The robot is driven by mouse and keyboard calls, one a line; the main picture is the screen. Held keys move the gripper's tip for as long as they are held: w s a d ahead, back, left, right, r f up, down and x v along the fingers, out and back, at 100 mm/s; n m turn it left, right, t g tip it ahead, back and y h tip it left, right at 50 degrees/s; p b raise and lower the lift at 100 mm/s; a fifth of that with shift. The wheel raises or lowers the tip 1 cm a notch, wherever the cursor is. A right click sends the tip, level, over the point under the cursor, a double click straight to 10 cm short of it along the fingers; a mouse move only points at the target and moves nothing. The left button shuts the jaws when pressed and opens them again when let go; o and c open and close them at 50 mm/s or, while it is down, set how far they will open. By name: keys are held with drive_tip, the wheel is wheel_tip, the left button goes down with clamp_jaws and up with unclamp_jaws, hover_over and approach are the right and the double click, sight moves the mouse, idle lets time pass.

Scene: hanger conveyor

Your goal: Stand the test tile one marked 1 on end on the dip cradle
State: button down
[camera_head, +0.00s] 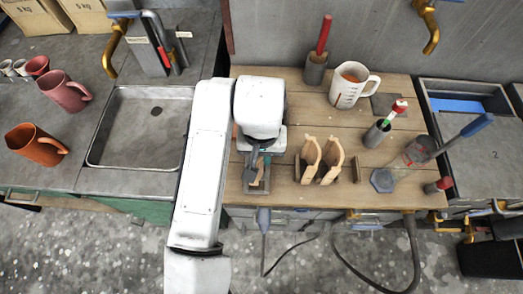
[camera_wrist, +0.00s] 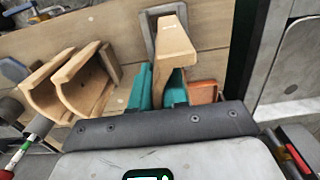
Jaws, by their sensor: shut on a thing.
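My gripper (camera_wrist: 168,88), with teal fingers, is shut on a tan tile (camera_wrist: 177,45), which stands out beyond the fingers in the wrist view. I take it for test tile one; no number is readable on it. In the head view my gripper (camera_head: 257,165) is over the left part of the wooden bench, and only a little of the tile (camera_head: 264,182) shows. A grey frame (camera_wrist: 148,32), probably the dip cradle, lies right behind the tile; it also shows under my gripper in the head view (camera_head: 250,189). Whether the tile touches it I cannot tell.
Two curved tan tiles (camera_head: 310,155) stand right of my gripper, beside a dark upright piece (camera_head: 356,169). Farther right are a marker holder (camera_head: 376,134), a grey hexagonal block (camera_head: 382,180) and a jug (camera_head: 350,86). A sink (camera_head: 140,130) is at left.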

sight(262, 164)
drive_tip(key=shift+f+b, duration=1.25)
drive_tip(key=shift+f, duration=0.9)
drive_tip(key=c, duration=1.1)
unclamp_jaws()
drive_tip(key=shift+o, duration=0.2)
wheel_tip(262, 164, up, 11)
drive_tip(key=shift+f+b, duration=0.1)
drive_tip(key=shift+b, duration=0.4)
